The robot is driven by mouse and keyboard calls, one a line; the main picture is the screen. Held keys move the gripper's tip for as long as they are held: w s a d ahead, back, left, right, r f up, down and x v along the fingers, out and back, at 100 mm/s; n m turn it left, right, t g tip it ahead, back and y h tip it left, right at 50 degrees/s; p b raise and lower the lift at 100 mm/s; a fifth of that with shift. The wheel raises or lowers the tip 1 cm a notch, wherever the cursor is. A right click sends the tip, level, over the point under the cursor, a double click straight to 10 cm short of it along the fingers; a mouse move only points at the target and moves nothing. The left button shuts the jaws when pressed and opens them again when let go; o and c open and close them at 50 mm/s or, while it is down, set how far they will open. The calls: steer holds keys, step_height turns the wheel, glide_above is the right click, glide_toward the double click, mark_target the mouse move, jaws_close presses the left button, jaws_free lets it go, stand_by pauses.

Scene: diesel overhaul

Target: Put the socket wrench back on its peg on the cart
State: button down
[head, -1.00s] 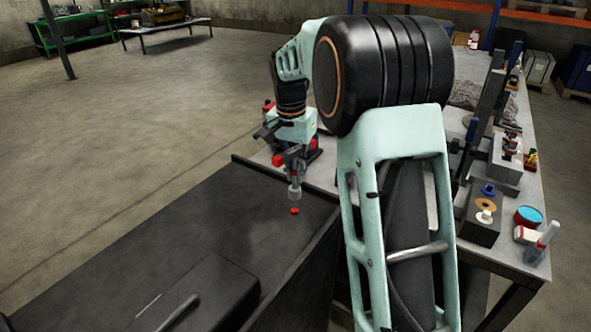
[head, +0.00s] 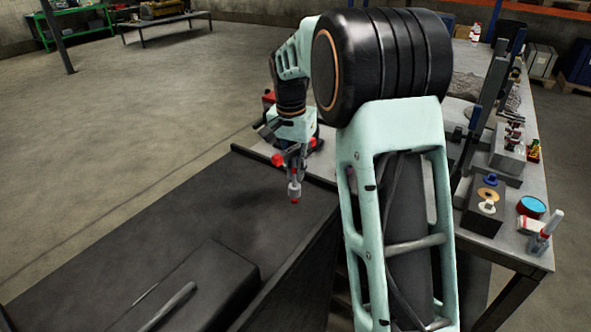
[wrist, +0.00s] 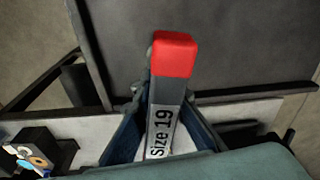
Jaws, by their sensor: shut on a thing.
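The peg is hidden in the wrist view.
A dark box with a bar handle (head: 168,306) sits on the cart at the lower left. The cart has a raised rim. A grey workbench (head: 515,250) with tools, blocks and a blue-topped tin (head: 532,207) stands on the right. The floor to the left is clear.

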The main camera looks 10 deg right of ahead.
mark_target(295, 146)
steer(key=shift+f+b, duration=0.75)
steer(key=shift+f, duration=0.4)
steer(key=c, duration=1.4)
jaws_free()
step_height(295, 146, up, 9)
steer(key=p, duration=0.7)
